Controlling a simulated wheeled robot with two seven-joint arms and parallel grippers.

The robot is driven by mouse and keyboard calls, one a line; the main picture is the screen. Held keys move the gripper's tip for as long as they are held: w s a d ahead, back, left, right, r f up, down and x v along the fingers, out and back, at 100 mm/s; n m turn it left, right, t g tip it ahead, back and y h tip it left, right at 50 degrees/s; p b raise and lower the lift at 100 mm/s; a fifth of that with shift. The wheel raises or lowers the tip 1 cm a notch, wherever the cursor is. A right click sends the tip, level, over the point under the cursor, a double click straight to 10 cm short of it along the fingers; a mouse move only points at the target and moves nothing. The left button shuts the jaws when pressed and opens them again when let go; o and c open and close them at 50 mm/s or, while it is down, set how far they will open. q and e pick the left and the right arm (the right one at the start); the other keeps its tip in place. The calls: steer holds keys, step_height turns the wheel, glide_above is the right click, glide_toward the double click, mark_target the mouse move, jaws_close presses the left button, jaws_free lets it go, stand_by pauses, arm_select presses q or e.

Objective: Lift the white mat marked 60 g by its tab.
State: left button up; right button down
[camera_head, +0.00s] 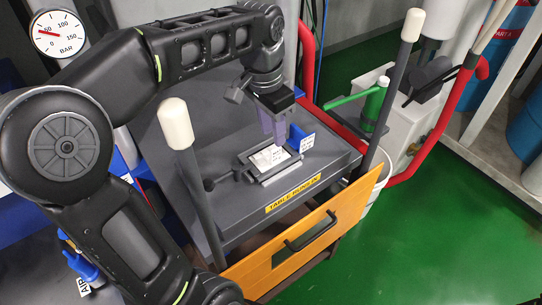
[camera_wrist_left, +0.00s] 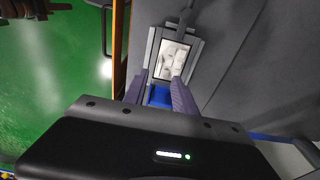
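A white mat (camera_head: 269,157) lies in a grey framed tray (camera_head: 265,178) on the dark grey table; its marking is too small to read. The mat also shows in the left wrist view (camera_wrist_left: 172,61), with pale shapes on it. A blue piece (camera_head: 299,138) with a white label (camera_head: 307,143) stands at the tray's right end; it also shows in the left wrist view (camera_wrist_left: 159,95), between the fingers. I cannot make out the mat's tab. My left gripper (camera_head: 276,139) has purple fingers, is open, and hangs over the tray's back edge. My right gripper is not in view.
The table carries a yellow label (camera_head: 293,193) at its front. An orange panel with a dark handle (camera_head: 310,230) stands before it. A green can (camera_head: 375,105) and red pipe (camera_head: 436,140) are at right.

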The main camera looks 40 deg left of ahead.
mark_target(276, 148)
arm_select(q)
steer(key=shift+w+f, duration=0.1)
steer(key=shift+f, duration=0.65)
steer(key=shift+w+d+f+p, duration=0.1)
steer(key=shift+w+f+p, duration=0.1)
steer(key=shift+f, duration=1.1)
steer(key=shift+w+d+f+p, duration=0.1)
steer(key=shift+w+f, duration=0.05)
steer(key=shift+f, duration=1.15)
jaws_close()
